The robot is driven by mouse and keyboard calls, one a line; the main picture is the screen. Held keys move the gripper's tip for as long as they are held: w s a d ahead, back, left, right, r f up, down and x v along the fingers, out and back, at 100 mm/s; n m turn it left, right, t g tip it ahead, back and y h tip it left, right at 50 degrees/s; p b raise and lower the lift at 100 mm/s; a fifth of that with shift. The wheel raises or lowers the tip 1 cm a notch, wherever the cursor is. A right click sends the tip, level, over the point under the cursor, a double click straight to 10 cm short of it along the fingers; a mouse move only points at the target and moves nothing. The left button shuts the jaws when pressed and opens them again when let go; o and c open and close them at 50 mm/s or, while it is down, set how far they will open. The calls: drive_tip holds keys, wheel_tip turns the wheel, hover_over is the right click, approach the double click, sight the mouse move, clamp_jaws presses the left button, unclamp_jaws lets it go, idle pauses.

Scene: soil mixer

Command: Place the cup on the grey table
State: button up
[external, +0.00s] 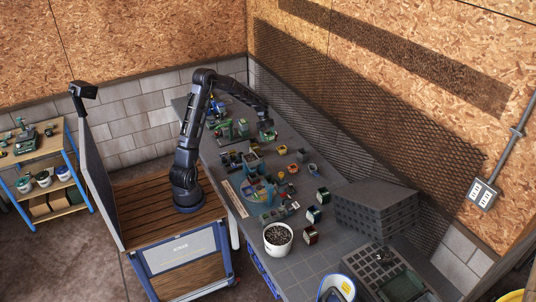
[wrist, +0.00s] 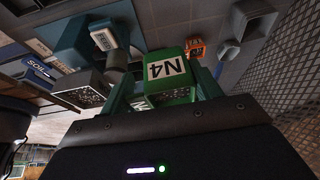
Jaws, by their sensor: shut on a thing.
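A green cup labelled N4 (wrist: 170,82) sits between the fingers of my gripper (wrist: 165,92) in the wrist view. My gripper is shut on it. In the external view my gripper (external: 266,126) is at the far part of the long grey table (external: 303,262), near the mesh wall. The held cup shows small and green just under it (external: 267,135). I cannot tell whether the cup's base touches the table.
Several small coloured cups stand mid-table, including a yellow one (external: 282,150). A blue-teal machine (external: 259,190) is near the left edge. A white bucket of dark pellets (external: 278,238) and stacked black trays (external: 374,210) stand nearer. Bare table shows around the bucket.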

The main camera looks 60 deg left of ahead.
wheel_tip(320, 180, up, 5)
drive_tip(key=shift+a+f, duration=0.1)
drive_tip(key=shift+f, duration=0.05)
drive_tip(key=s+a+n+t+y, duration=0.25)
drive_tip(key=a+n, duration=0.45)
drive_tip(key=a, duration=1.4)
drive_tip(key=s+a+n+t+y, duration=0.2)
drive_tip(key=a+n, duration=0.5)
drive_tip(key=a, duration=1.4)
drive_tip(key=s+a+n+g+y, duration=0.3)
drive_tip(key=s+a+n, duration=0.9)
drive_tip(key=s+a, duration=1.7)
drive_tip(key=shift+n+t+y, duration=0.25)
drive_tip(key=shift+n+t, duration=0.05)
drive_tip(key=shift+t, duration=0.25)
drive_tip(key=a+f, duration=0.1)
drive_tip(key=f, duration=0.7)
drive_tip(key=w+f, duration=0.1)
drive_tip(key=f, duration=0.8)
drive_tip(key=a+f, duration=0.1)
drive_tip(key=f, duration=0.7)
drive_tip(key=shift+w+a+f, duration=0.2)
drive_tip(key=shift+w+a, duration=0.05)
drive_tip(key=shift+a, duration=0.05)
